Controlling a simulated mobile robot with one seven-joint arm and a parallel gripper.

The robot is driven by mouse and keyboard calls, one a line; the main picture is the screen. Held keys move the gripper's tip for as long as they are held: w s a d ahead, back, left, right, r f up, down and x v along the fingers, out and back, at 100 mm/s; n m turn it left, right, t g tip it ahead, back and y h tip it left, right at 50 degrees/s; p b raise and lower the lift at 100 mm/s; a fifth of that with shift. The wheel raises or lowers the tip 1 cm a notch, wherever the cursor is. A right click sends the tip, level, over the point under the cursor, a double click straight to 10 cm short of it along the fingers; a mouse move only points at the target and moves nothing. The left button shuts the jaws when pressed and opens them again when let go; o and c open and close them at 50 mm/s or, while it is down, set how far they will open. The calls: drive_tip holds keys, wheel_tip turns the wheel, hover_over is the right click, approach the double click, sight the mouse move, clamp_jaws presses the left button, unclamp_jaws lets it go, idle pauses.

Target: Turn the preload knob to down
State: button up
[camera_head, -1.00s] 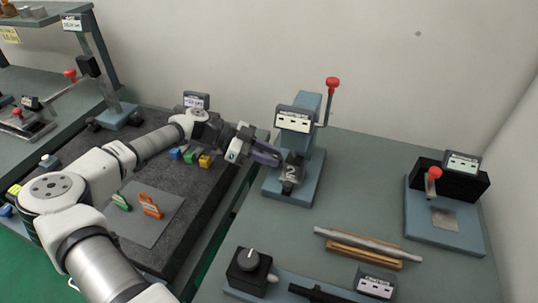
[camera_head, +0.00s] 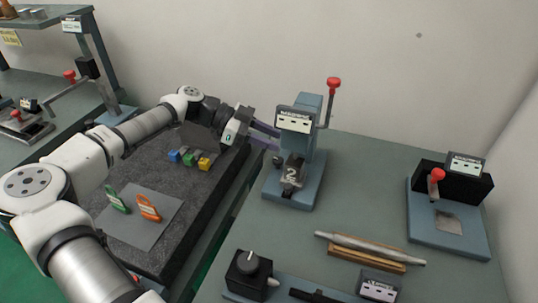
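A black box with a round dark knob (camera_head: 248,262) stands at the front of the bench; a light pointer line shows on the knob's top. A second small dark knob (camera_head: 277,160) sticks out on the left side of the blue upright fixture (camera_head: 310,150), which has a block marked 2 (camera_head: 291,174). No readable label shows which one is the preload knob. My gripper (camera_head: 266,136) is beside the fixture's upper left, above the small side knob and apart from it. Its two purple-grey fingers look spread, with nothing seen between them.
A red-topped lever (camera_head: 333,84) rises at the fixture's right. A grey rod (camera_head: 368,247) lies at a wooden strip, and another red-knobbed fixture (camera_head: 450,215) stands at right. Coloured blocks (camera_head: 190,159) and clips (camera_head: 148,207) lie on the dark left bench.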

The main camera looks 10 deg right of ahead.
wheel_tip(320, 180, up, 14)
drive_tip(key=b, duration=0.2)
drive_tip(key=shift+f, duration=0.15)
